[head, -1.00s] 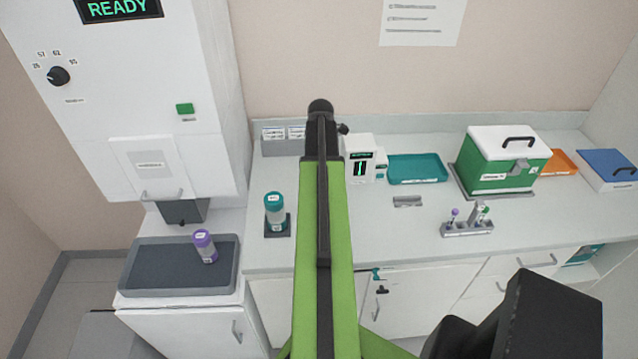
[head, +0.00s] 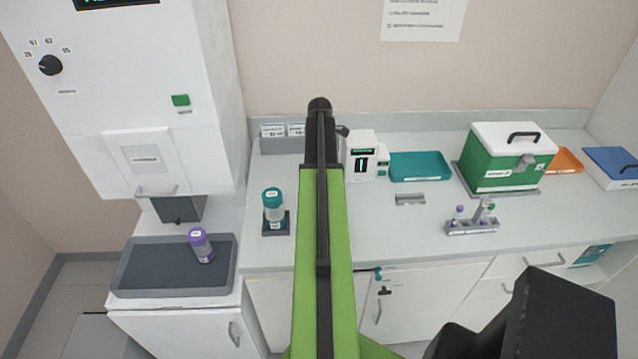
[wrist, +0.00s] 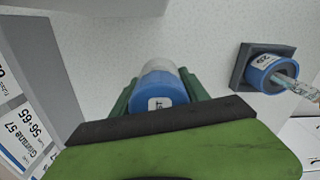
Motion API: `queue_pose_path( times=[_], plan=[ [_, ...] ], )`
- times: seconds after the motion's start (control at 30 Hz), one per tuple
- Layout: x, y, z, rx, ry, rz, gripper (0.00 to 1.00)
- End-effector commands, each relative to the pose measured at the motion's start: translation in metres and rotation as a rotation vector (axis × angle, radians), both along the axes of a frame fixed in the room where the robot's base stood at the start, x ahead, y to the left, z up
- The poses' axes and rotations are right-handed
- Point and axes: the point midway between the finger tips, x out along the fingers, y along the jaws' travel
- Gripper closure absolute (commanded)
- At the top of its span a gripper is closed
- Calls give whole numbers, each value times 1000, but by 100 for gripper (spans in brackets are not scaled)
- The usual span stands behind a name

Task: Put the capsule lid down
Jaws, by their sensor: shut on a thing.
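My gripper (wrist: 160,95) shows in the wrist view, its dark green fingers shut on a blue lid (wrist: 166,90) with a white label. A whitish, clear-looking part (wrist: 160,68) extends beyond the lid. In the head view my arm hides the gripper and held lid. A teal-capped capsule (head: 273,207) stands on a dark holder left of my arm. A purple-capped capsule (head: 202,245) stands on the grey tray (head: 125,277).
A white machine (head: 150,75) with knob and handle rises at the left. On the counter are a small white device (head: 362,156), teal tray (head: 420,166), green box (head: 495,162) and small tube rack (head: 473,227). Pale counter between holder and gripper looks clear in the wrist view.

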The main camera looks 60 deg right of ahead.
Motion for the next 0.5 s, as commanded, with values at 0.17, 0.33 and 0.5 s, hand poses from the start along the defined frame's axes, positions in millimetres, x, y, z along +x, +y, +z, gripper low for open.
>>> queue_pose_path(
  times=[0.17, 0.33, 0.5],
  plan=[
    [0, 0, -33, 0, 0, 0, 100],
    [0, 0, -28, 0, 0, 0, 100],
    [-1, 0, -33, 0, 0, -1, 100]
  ],
)
